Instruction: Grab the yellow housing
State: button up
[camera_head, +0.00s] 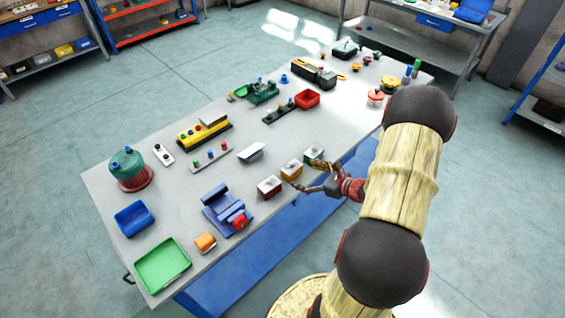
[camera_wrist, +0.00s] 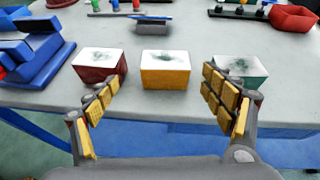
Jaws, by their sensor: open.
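The yellow housing (camera_head: 292,170) is a small box with a pale top near the front edge of the grey table. It stands between a dark red housing (camera_head: 269,186) and a green housing (camera_head: 313,154). In the wrist view the yellow housing (camera_wrist: 166,70) is centred ahead, between my fingers but farther off and untouched. The red housing (camera_wrist: 100,66) is behind my left finger and the green housing (camera_wrist: 240,72) is partly hidden by my right finger. My gripper (camera_wrist: 165,105) is open and empty; in the head view my gripper (camera_head: 307,188) is at the table's front edge.
A blue vise-like device (camera_head: 226,210) stands left of the red housing. A pale tilted plate on a stand (camera_head: 251,151) is behind the housings. A red bin (camera_head: 307,98) and a green tray (camera_head: 163,266) are also on the table. Bare table lies just behind the yellow housing.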

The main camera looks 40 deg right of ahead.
aim_at(295, 168)
jog(key=shift+w+d+r+m, duration=0.25)
jog(key=shift+d+r+m, duration=0.05)
jog(key=shift+d, duration=0.1)
jog(key=b+x, duration=0.1)
jog(key=x, duration=0.6)
jog(key=shift+w+f, duration=0.1)
jog(key=shift+w, duration=0.15)
jog(key=shift+c, duration=0.6)
jog(key=c, duration=1.4)
